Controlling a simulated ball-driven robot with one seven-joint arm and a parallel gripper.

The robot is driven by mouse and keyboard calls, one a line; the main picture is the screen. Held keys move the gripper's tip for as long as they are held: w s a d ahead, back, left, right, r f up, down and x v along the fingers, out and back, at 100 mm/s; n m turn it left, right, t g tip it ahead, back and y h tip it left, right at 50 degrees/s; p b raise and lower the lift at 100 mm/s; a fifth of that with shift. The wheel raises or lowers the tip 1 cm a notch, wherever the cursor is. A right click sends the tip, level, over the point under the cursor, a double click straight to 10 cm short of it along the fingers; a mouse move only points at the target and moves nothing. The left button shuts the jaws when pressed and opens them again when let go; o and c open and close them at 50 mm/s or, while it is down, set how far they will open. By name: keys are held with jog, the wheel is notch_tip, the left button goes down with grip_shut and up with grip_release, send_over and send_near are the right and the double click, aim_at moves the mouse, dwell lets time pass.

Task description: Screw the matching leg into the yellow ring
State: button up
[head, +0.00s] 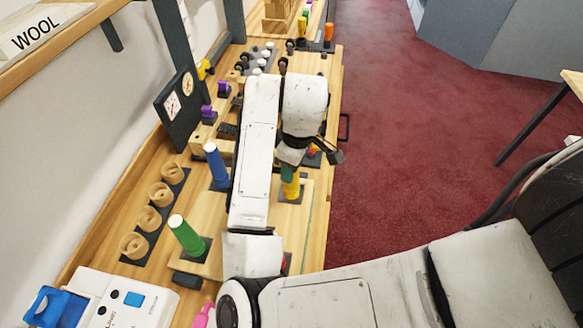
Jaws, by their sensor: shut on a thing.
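A yellow ring (291,191) sits on a dark plate on a light wooden block, right of the middle of the counter. My gripper (289,173) points down directly above it and is shut on a yellow leg (292,178), which looks upright over the ring. The gripper and wrist hide the leg's upper part, and I cannot tell how deep it sits in the ring. A blue leg (213,158) stands upright in a blue ring to the left. A green leg (185,234) stands in a green ring nearer to me.
Several wooden cups (147,219) stand on a dark strip along the wall. A dark panel with dials (178,104) stands behind them. A white device (128,300) is at the near left. Purple-topped pieces (208,113) and knobs crowd the far counter. Red carpet lies to the right.

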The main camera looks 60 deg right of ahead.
jog(key=m+b, duration=0.2)
jog(key=m, duration=0.4)
jog(key=shift+f+m+h, duration=0.15)
jog(key=shift+m+h, duration=0.15)
jog(key=shift+h, duration=0.1)
jog(key=m+b, duration=0.1)
jog(key=m, duration=0.2)
jog(key=shift+m, duration=0.3)
jog(key=o, duration=0.8)
jog(key=shift+s+r+n+p, duration=0.1)
jog(key=shift+r+n+p, duration=0.35)
jog(key=shift+n+p, duration=0.65)
jog(key=n+p, duration=0.2)
jog(key=n, duration=0.2)
jog(key=shift+p, duration=0.3)
jog(key=n, duration=0.3)
jog(key=shift+f+y, duration=0.3)
jog(key=n, duration=0.5)
jog(key=shift+n+y, duration=0.3)
jog(key=shift+n, duration=0.1)
